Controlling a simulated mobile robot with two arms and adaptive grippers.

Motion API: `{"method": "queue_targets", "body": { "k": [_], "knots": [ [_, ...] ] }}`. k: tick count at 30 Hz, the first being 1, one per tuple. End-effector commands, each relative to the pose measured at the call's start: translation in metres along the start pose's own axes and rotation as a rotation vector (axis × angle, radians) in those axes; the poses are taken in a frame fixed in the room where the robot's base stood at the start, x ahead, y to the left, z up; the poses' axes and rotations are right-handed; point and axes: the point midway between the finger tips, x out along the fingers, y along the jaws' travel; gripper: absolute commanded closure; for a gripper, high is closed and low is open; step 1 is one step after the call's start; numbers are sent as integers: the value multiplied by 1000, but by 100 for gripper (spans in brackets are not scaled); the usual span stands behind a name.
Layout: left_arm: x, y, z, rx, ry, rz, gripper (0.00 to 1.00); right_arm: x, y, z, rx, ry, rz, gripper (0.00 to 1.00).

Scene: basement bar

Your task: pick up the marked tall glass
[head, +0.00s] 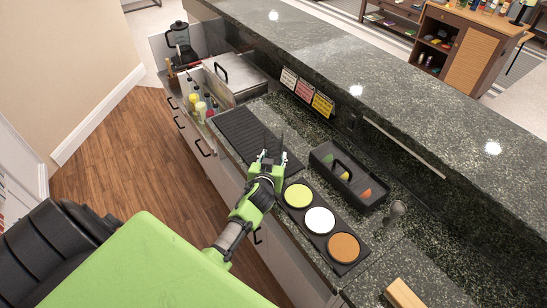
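I cannot make out a tall glass or a mark on one in the head view.
A black caddy (322,158) with cut fruit and a black tray with yellow, white and orange discs (344,247) lie right of the gripper. Bottles (200,109), a blender (180,41) and a steel lid (240,79) are farther left. A raised granite ledge (350,70) runs behind.

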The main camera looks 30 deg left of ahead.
Motion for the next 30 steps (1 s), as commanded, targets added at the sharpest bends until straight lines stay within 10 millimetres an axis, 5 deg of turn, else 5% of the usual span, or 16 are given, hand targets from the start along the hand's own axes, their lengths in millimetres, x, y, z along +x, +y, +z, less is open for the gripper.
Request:
{"method": "queue_targets", "body": {
  "k": [6,13,21,30],
  "knots": [
    [-10,0,-26,0,8,3,90,9,1,1,0,0,1,60],
    [-33,-52,-79,4,10,0,90,16,2,2,0,-1,2,60],
    [-45,-114,-100,6,4,-1,90,34,1,4,1,-1,2,60],
    [-52,-140,-112,2,2,1,90,39,0,4,1,-1,0,60]
  ]
}}
